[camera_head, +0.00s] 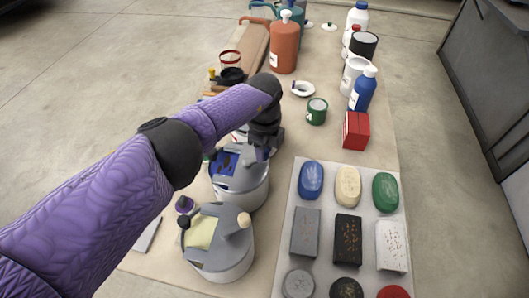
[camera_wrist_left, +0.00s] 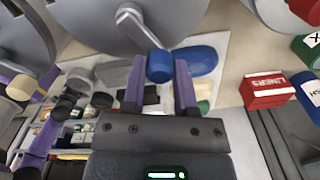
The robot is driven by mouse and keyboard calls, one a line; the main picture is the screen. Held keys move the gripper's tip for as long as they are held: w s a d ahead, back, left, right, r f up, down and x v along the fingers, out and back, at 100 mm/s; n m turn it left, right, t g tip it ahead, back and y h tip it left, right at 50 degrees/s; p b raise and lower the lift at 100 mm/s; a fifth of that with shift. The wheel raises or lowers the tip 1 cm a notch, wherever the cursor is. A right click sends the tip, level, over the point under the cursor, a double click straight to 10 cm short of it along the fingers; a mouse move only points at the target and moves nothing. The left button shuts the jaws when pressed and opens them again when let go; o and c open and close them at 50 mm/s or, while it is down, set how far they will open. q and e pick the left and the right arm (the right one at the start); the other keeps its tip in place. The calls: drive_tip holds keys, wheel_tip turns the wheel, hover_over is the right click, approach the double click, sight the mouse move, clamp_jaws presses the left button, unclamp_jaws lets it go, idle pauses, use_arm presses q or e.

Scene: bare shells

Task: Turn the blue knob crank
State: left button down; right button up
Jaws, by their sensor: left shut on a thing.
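In the wrist view, a blue knob (camera_wrist_left: 160,67) sits at the end of a metal crank arm (camera_wrist_left: 138,25) on a round grey lid (camera_wrist_left: 95,12). My left gripper (camera_wrist_left: 160,78) is shut on this knob, one purple finger on each side. The knob is hidden there behind my gripper and wrist. My right gripper is in neither view.
A grey tray (camera_head: 287,225) of soaps and blocks lies to the right. A red box (camera_head: 356,131), green tin (camera_head: 316,111) and blue bottle (camera_head: 363,91) stand beyond. Some bare tabletop lies between them.

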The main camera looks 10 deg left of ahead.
use_arm(q)
drive_tip(key=shift+w+a+n+b, duration=0.2)
drive_tip(key=shift+w+n+b, duration=0.15)
drive_tip(key=shift+n, duration=0.65)
drive_tip(key=shift+c, duration=2)
unclamp_jaws()
wheel_tip(320, 180, up, 10)
drive_tip(key=p, duration=0.5)
drive_tip(key=shift+f, duration=0.2)
drive_tip(key=shift+r, duration=0.15)
